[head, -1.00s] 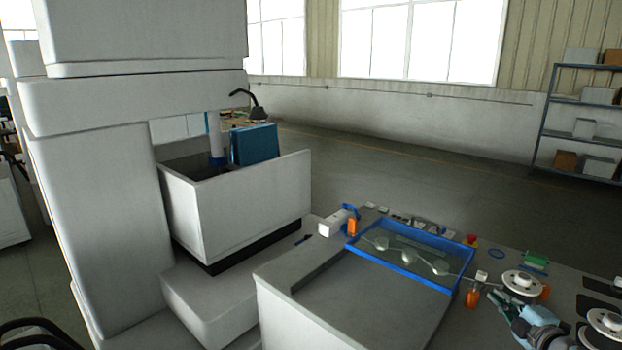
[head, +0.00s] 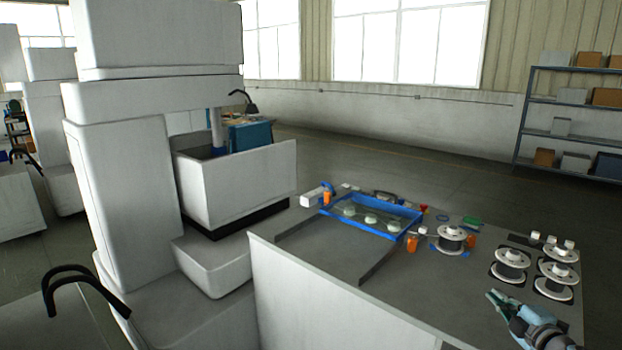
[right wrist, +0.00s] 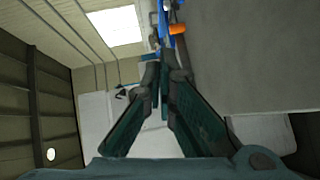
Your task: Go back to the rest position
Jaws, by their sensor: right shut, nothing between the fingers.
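My right gripper (head: 497,303) is at the lower right of the head view, over the front right part of the grey bench (head: 420,295). It is shut and holds nothing. In the right wrist view its dark green fingers (right wrist: 163,75) come together at the tips with nothing between them. My left gripper is in neither view.
A blue-framed tray (head: 395,234) with round pale pieces lies on the bench. A wire spool (head: 450,240) stands right of it, and several more spools (head: 511,264) stand behind my right gripper. A large white machine (head: 118,200) fills the left. Open floor lies behind the bench.

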